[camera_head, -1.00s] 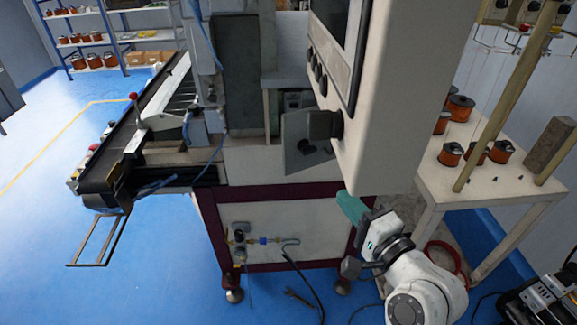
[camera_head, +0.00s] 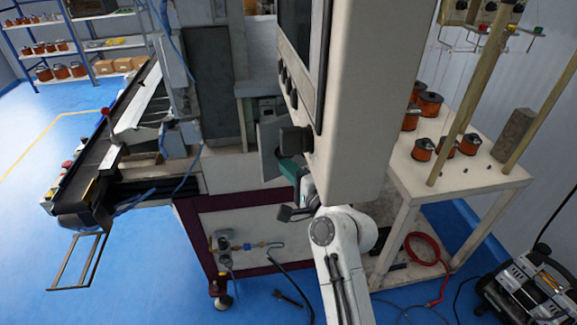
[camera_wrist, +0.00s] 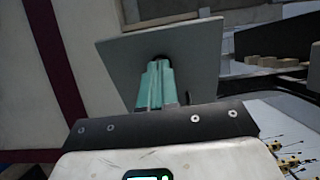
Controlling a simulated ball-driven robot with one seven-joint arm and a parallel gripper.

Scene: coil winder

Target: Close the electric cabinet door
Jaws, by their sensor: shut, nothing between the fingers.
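The electric cabinet door appears to be a small grey panel (camera_head: 268,148), standing open below the grey machine housing. Its right part is hidden behind a black knob on the control box. In the wrist view the grey panel (camera_wrist: 195,55) fills the upper middle, tilted. My gripper (camera_head: 289,168) has green fingers and is at the panel's lower right, partly hidden by the control box. In the wrist view my gripper (camera_wrist: 156,68) is shut and empty. Its tips overlap a dark round spot on the panel; I cannot tell whether they touch it.
The large control box (camera_head: 350,110) hangs close above my arm. A white table (camera_head: 455,180) with several copper spools is at right. A conveyor (camera_head: 105,165) extends left.

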